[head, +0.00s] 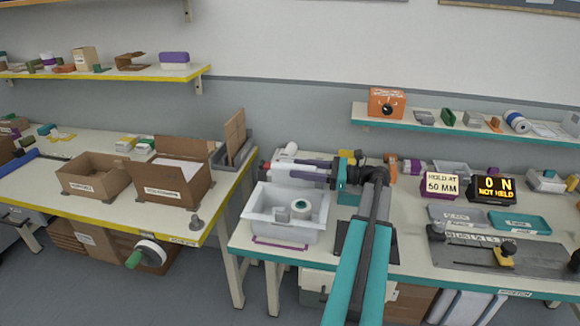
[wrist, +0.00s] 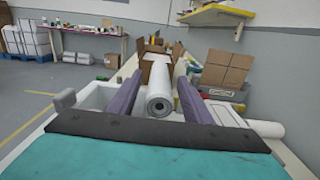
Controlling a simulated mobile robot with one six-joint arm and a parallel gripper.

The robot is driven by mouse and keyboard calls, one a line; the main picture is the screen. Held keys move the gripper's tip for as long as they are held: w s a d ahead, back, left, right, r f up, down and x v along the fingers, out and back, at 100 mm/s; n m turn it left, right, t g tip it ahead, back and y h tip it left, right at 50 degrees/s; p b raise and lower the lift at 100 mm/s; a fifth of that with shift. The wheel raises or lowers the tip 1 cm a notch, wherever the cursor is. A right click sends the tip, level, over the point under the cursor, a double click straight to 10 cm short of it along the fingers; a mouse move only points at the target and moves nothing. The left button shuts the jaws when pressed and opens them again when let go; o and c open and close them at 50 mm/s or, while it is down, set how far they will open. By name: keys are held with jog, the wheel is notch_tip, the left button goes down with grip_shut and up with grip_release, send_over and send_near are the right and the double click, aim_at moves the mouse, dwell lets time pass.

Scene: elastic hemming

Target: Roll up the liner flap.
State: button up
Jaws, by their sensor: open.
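My gripper (head: 268,167) reaches left above the back of a white bin (head: 282,233). In the wrist view its two dark purple fingers (wrist: 159,77) are apart. A white roll with a spiral end (wrist: 160,108) shows between them in the picture. I cannot tell whether it lies level with the fingers or below them. No separate liner flap can be made out for certain.
A sign (head: 441,186) reads "HOLD AT 50 MM". A display (head: 491,190) reads "0 N NOT HELD". Teal and grey trays (head: 517,222) lie right of my arm. Open cardboard boxes (head: 172,193) stand on the yellow-edged table at left, across a gap.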

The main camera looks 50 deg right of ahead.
aim_at(291, 168)
jog(key=shift+p+x, duration=0.35)
jog(key=shift+x, duration=1.55)
jog(key=shift+f, duration=0.1)
grip_shut()
